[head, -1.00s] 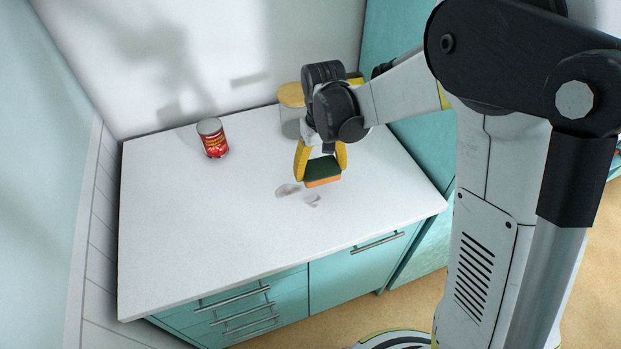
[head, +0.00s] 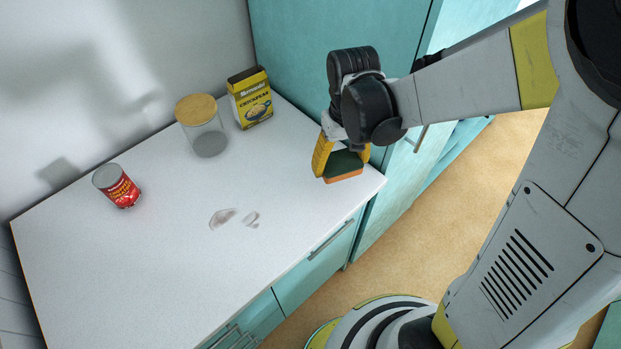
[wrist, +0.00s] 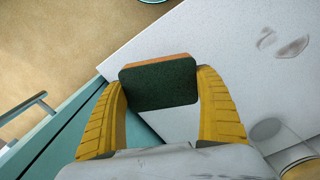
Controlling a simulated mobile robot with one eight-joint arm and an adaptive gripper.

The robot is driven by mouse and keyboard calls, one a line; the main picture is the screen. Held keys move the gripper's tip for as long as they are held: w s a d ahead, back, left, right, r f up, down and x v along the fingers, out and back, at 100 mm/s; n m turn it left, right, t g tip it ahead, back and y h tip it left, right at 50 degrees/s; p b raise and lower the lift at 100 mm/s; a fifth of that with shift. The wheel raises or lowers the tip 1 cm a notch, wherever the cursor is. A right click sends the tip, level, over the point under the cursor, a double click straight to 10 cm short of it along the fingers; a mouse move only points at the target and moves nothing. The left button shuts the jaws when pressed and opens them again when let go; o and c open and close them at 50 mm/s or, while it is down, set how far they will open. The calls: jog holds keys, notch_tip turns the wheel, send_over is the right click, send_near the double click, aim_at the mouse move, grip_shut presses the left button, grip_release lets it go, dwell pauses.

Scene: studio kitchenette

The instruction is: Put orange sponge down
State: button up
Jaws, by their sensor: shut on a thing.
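The orange sponge (head: 344,177) has a dark green scouring side and an orange side. My gripper (head: 340,165) is shut on it, with a yellow finger on each side. In the head view it is at the right end of the white counter (head: 160,270), near the front corner. In the wrist view the sponge (wrist: 160,84) sits between both yellow fingers, its green face toward the camera and a strip of orange at its far edge. The counter's edge passes behind it there. I cannot tell how high it is above the counter.
A red can (head: 117,186) stands at the left of the counter. A glass jar with a wooden lid (head: 203,125) and a yellow box (head: 250,98) stand at the back. Greyish stains (head: 222,218) mark the middle. A tall teal cabinet (head: 300,45) borders the counter's right end.

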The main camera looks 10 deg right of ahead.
jog(key=b, duration=0.2)
send_over(304, 188)
notch_tip(304, 188, down, 6)
jog(key=shift+a+r, duration=0.1)
jog(key=shift+r, duration=0.15)
jog(key=shift+f+b, duration=0.7)
jog(key=shift+f, duration=1.15)
jog(key=shift+f, duration=0.1)
jog(key=shift+f, duration=0.15)
jog(key=o, duration=1.2)
jog(key=shift+o, duration=0.2)
jog(key=shift+r, duration=0.2)
